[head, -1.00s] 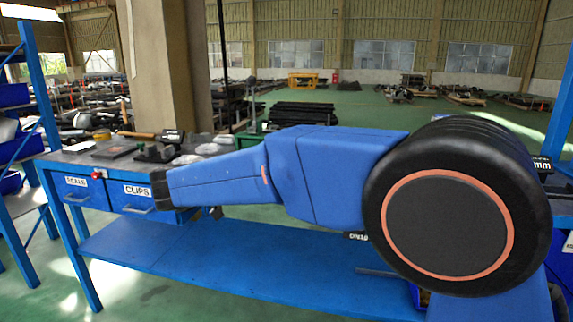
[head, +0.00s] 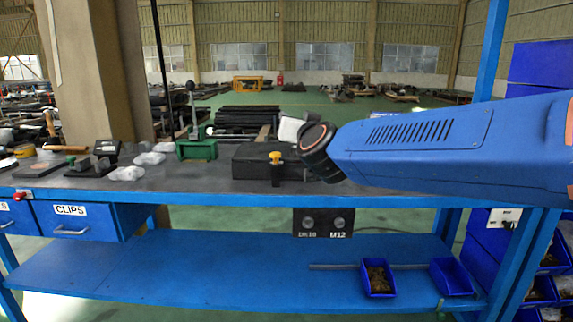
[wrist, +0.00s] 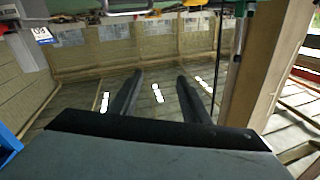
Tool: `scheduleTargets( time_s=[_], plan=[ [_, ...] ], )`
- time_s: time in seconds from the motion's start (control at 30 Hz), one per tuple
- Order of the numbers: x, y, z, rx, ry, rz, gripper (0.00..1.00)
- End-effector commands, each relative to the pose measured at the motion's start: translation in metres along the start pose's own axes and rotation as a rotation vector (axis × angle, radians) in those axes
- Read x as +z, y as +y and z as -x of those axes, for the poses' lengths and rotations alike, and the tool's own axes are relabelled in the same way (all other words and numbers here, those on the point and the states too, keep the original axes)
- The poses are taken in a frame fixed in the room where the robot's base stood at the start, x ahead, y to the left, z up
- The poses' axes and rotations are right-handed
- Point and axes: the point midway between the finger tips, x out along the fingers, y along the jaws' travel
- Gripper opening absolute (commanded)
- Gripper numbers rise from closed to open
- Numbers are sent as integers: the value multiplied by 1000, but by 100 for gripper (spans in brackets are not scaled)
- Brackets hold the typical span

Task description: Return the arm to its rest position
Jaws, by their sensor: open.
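My gripper (wrist: 160,78) shows in the wrist view with two dark fingers apart and nothing between them. Past the fingers the wrist view shows the hall's roof and lights, with the hall seen upside down. In the head view my blue arm reaches in from the right edge, above the right part of the workbench (head: 215,184). Its dark joint end is near the middle of the picture. My gripper's fingers cannot be made out in the head view.
On the bench stand a green device with a lever (head: 197,148), a black block (head: 250,160) and a yellow-topped clamp (head: 276,168). A CLIPS drawer (head: 75,220) is at left. Blue bins (head: 377,279) sit on the lower shelf. A blue upright (head: 490,50) rises at right behind my arm.

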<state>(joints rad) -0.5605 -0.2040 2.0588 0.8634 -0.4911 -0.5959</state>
Motion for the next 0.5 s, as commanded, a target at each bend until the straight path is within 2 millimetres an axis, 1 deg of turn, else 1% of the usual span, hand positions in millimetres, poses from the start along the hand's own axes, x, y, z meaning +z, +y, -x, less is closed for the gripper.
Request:
scheduleTargets(
  time_s=[0.03, 0.17, 0.27, 0.3, 0.37, 0.4, 0.47, 0.5],
  plan=[
    [4, 13, 14, -24, -37, 9, 43],
    [29, 39, 53, -85, -168, 36, 43],
    [55, 62, 88, -107, -284, 57, 43],
    [67, 72, 104, -109, -334, 65, 43],
    [85, 88, 129, -106, -411, 77, 43],
    [98, 99, 147, -99, -464, 84, 43],
    [117, 116, 174, -83, -543, 94, 43],
    [130, 127, 192, -68, -595, 98, 43]
  ],
)
